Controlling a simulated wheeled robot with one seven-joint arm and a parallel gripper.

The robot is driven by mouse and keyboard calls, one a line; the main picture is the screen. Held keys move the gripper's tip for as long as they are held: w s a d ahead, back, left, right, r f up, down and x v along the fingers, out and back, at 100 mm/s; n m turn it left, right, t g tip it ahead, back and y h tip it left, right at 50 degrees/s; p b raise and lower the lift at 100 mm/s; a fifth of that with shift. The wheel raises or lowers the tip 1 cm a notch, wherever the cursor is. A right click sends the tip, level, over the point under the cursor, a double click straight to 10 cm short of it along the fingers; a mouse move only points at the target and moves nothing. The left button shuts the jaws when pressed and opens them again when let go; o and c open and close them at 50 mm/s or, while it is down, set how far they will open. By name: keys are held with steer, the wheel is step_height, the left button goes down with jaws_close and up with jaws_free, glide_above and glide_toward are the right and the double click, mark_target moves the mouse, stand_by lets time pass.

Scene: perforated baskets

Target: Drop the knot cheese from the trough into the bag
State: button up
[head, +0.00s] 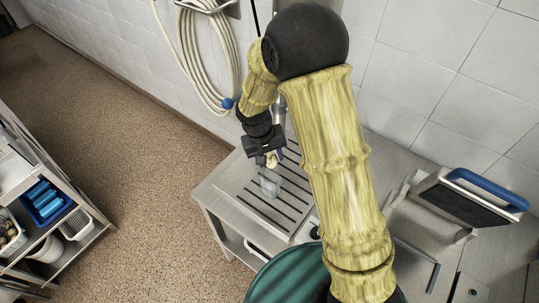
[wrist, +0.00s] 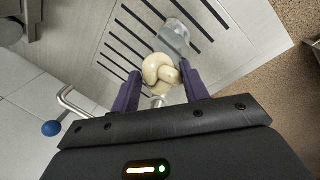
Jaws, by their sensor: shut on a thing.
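My gripper (wrist: 161,80) is shut on the knot cheese (wrist: 158,70), a glossy cream-coloured knot between its two dark purple fingers. In the head view my gripper (head: 268,157) and the pale cheese (head: 272,160) are small, above a slotted metal surface (head: 243,192), which may be the trough. A clear, greyish translucent thing, seemingly the bag (head: 270,185), stands on the slots just below the gripper. In the wrist view the bag (wrist: 175,36) shows just beyond the cheese. I cannot tell whether the cheese touches it.
A coiled cream hose (head: 204,60) hangs on the tiled wall behind. A green round container (head: 288,278) stands in front of the metal table. A blue-edged device (head: 470,195) is at right. A shelf with baskets and a blue tray (head: 47,202) is at left, with open floor between.

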mark_target(270, 176)
steer(key=shift+f+b, duration=2.25)
steer(key=shift+f, duration=0.9)
steer(key=o, duration=1.5)
steer(key=shift+r, duration=0.1)
steer(key=shift+r+p, duration=2.95)
steer(key=shift+r, duration=1.05)
